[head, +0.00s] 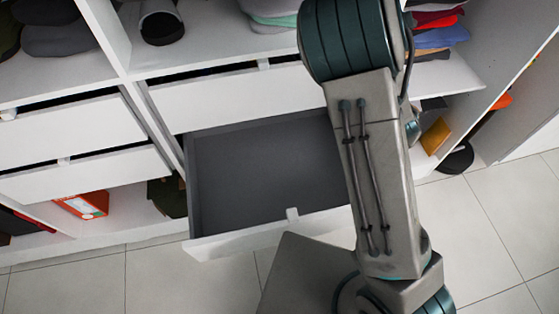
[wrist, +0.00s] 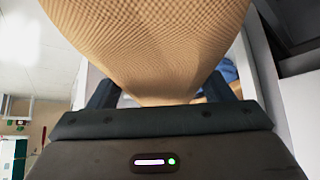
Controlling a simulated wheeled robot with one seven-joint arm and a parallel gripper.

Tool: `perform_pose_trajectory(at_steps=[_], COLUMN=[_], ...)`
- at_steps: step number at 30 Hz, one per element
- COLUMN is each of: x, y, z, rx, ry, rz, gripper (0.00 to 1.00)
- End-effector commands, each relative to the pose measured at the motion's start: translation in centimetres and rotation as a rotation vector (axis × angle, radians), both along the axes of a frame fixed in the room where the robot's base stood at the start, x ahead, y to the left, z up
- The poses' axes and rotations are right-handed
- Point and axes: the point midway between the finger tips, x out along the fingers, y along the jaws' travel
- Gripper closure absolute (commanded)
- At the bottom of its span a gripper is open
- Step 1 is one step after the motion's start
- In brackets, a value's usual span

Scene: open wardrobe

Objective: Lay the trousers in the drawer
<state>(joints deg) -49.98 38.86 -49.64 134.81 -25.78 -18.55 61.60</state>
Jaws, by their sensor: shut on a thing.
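Tan, finely checked cloth, which looks like the trousers (wrist: 150,45), fills the upper middle of the wrist view. My gripper (wrist: 160,92) is shut on it, with a dark finger on each side. The cloth's far end is out of view. The open drawer (head: 260,170) is in the middle of the head view, pulled out, with a dark grey, empty visible floor. My arm hides its right end. My gripper and the trousers do not show in the head view.
A closed drawer (head: 235,97) sits just above the open one. Folded clothes (head: 437,35) lie on a shelf at upper right. An orange box (head: 82,205) stands in the lower left compartment. Tiled floor (head: 490,235) is clear at right.

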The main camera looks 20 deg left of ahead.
Motion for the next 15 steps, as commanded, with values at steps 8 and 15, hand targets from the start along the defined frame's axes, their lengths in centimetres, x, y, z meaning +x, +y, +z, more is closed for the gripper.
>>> perform_pose_trajectory(at_steps=[8,15], x=[-1.3,-4.2], y=[4.6,10.0], z=[-1.8,-3.2], rx=[-0.004,-0.003], ry=[0.000,-0.001], rz=[-0.124,-0.309], gripper=[0.54,0.54])
